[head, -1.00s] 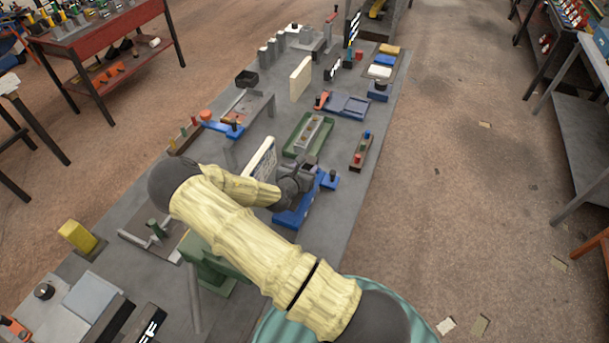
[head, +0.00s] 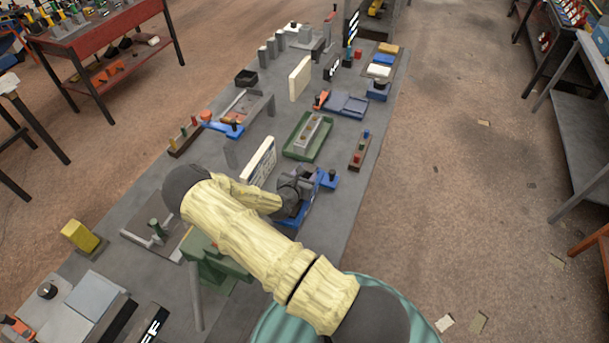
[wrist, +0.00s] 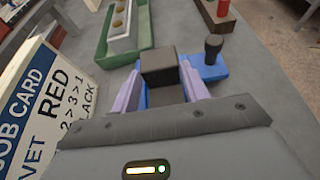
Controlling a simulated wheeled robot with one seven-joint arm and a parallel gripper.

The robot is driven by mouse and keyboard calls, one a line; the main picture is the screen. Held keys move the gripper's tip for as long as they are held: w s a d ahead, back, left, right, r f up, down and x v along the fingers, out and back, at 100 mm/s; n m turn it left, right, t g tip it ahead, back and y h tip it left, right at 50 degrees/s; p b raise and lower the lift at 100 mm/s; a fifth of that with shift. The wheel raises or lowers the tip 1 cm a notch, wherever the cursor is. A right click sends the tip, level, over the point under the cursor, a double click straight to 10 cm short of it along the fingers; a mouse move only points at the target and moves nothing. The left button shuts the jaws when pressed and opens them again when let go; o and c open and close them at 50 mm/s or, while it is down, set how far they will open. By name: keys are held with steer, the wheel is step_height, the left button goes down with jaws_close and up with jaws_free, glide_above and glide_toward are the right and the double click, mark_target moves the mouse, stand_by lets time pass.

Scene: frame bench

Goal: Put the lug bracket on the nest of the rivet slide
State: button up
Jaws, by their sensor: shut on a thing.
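My gripper (wrist: 163,88) has its two pale lavender fingers closed on a dark grey-brown blocky piece, which I take for the lug bracket (wrist: 158,58). The rivet slide (wrist: 210,68) is blue with a dark upright knob, just beyond and right of the fingers. In the head view the rivet slide (head: 329,181) is partly covered by my wrist, and the gripper is over its near part. The bracket's underside and the nest are hidden, so I cannot tell whether they touch.
A white job card (wrist: 42,110) stands upright close on the left of my gripper; it also shows in the head view (head: 262,160). A green tray (head: 300,150) with a grey bar lies beyond. A block with coloured pegs (head: 360,150) lies to the right.

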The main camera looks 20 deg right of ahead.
steer(key=o, duration=1.3)
steer(key=shift+f, duration=0.1)
steer(key=shift+c, duration=0.2)
steer(key=shift+s+a, duration=0.1)
steer(key=shift+s+a+r, duration=0.2)
steer(key=shift+s+a, duration=0.05)
steer(key=b+v, duration=0.2)
steer(key=v, duration=0.3)
steer(key=shift+a, duration=0.1)
steer(key=shift+s+a+r+b, duration=0.3)
steer(key=shift+s+a+r, duration=0.05)
steer(key=shift+s+r, duration=0.15)
steer(key=shift+f, duration=0.1)
